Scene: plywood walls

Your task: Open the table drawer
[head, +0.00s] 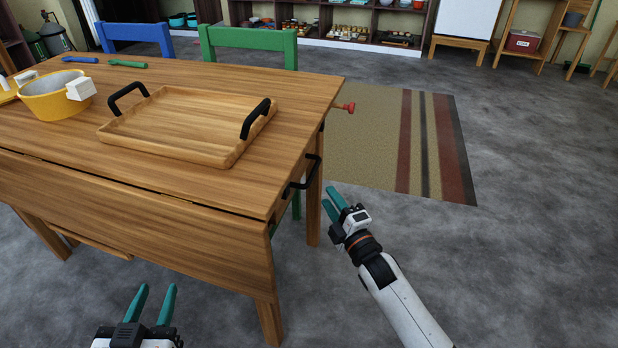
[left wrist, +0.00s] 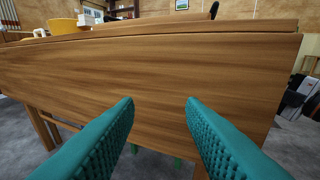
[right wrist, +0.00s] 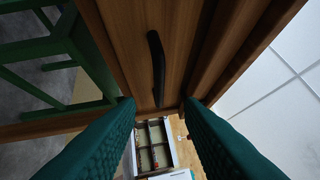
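The wooden table (head: 215,190) fills the left of the head view. The drawer's black handle (head: 303,176) is on the table's right end, near the top. In the right wrist view the handle (right wrist: 156,68) is on the wooden drawer front (right wrist: 130,40), between and beyond the fingers. My right gripper (head: 332,200) is open and empty, just right of the handle and apart from it. My left gripper (head: 152,300) is open and empty in front of the table's long side. In the left wrist view the hanging front panel (left wrist: 150,75) lies ahead of its open fingers.
On the table are a wooden tray (head: 190,110) with black handles and a yellow pot (head: 50,97). A green chair (head: 248,40) and a blue chair (head: 135,32) stand behind. The floor to the right is clear.

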